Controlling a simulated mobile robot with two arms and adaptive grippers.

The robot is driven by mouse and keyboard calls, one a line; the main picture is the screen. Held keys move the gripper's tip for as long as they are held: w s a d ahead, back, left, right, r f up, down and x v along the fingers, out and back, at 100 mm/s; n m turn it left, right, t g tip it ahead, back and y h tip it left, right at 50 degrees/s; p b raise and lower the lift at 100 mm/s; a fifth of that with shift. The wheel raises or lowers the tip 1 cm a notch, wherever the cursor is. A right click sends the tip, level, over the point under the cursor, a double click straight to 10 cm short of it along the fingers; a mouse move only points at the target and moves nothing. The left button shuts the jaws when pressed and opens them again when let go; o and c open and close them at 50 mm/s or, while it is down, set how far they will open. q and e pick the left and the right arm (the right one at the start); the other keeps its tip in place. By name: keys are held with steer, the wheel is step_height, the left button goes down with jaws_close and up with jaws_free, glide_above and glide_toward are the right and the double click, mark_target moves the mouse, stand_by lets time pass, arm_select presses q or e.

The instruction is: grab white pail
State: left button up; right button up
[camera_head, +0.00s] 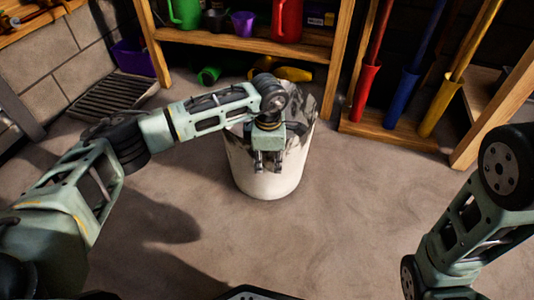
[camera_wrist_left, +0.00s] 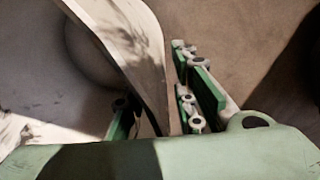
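The white pail (camera_head: 268,185) stands upright on the floor in the middle of the head view, with dark smudges on its wall. My left gripper (camera_head: 268,165) points down at the pail's near rim, its two fingers apart. In the left wrist view, the pail's wall (camera_wrist_left: 148,60) passes between the fingers of the left gripper (camera_wrist_left: 160,110), one finger on the inner side and one on the outer side. The fingers look open around the wall, with a gap on the inner side. My right gripper is out of view; only part of the right arm shows.
A wooden shelf (camera_head: 240,42) behind the pail holds a green watering can (camera_head: 185,12), a purple cup (camera_head: 243,23) and a red container (camera_head: 287,20). Red, blue and yellow long-handled tools stand at the right in a wooden rack (camera_head: 390,135). The floor in front is clear.

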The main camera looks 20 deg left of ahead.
arm_select(q)
steer(key=shift+f, duration=0.25)
jaws_close()
stand_by(0.8)
steer(key=shift+r, duration=0.15)
